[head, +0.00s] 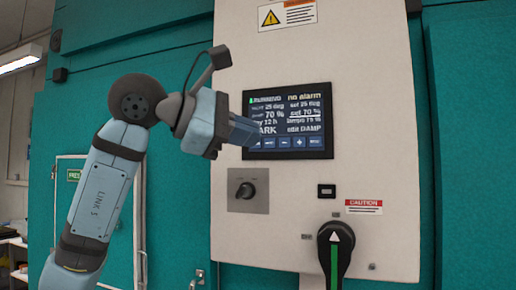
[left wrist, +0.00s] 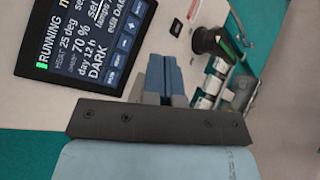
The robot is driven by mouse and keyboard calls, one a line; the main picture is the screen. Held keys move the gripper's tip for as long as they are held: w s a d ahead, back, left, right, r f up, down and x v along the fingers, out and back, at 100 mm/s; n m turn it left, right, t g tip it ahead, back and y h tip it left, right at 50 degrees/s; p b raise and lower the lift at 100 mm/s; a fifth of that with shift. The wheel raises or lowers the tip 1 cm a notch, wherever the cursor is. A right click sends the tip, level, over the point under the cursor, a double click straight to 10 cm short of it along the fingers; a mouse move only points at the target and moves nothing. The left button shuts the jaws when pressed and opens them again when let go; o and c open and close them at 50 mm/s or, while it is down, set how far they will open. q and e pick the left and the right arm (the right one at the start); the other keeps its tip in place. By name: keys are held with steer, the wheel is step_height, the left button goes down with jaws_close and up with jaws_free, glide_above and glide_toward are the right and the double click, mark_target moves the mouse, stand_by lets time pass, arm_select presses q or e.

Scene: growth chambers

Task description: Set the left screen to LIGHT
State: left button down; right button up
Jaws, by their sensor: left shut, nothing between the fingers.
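One screen (head: 290,118) is in view, dark with a row of blue buttons (head: 299,142) along its bottom. It reads RUNNING, "no alarm", 70 %, 12 h, DARK and "edit DAMP". The left wrist view shows the same screen (left wrist: 83,38) tilted, with DARK readable. My left gripper (head: 248,131) is shut and empty, its tips in front of the screen's lower-left part, hiding the leftmost button and the start of DARK. In the left wrist view the closed fingers (left wrist: 165,78) stand beside the screen. I cannot tell whether they touch it. My right gripper is not in view.
The screen is set in a white panel (head: 390,150) on a teal wall. Below it are a black knob (head: 245,190) on a grey plate, a small black display (head: 326,191) and a large black rotary handle (head: 335,245) that sticks out. A yellow warning label (head: 286,15) is above.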

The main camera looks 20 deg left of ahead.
mark_target(270, 143)
arm_select(q)
steer(key=shift+s, duration=0.25)
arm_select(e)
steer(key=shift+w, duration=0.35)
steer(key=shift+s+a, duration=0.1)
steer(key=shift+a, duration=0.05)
arm_select(q)
steer(key=shift+w, duration=0.1)
